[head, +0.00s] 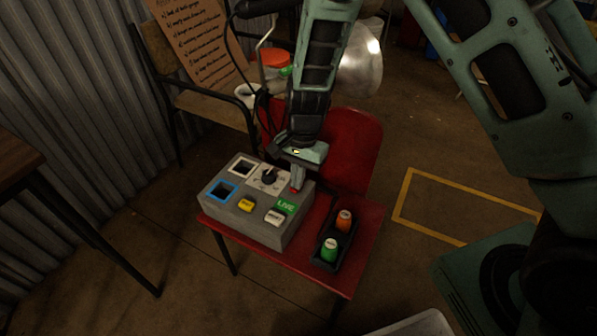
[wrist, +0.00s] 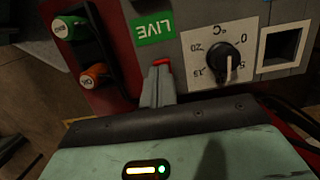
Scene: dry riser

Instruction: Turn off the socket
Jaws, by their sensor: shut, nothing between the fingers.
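A black dial (wrist: 228,65) on a white numbered plate is beside the fingers.
The box also has a yellow button (head: 246,204), a white button (head: 274,218), a blue-framed opening (head: 221,191) and a white-framed one (head: 243,167). A black tray with an orange-topped cylinder (head: 344,220) and a green one (head: 330,249) stands at right. A red chair back (head: 352,140) is behind.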

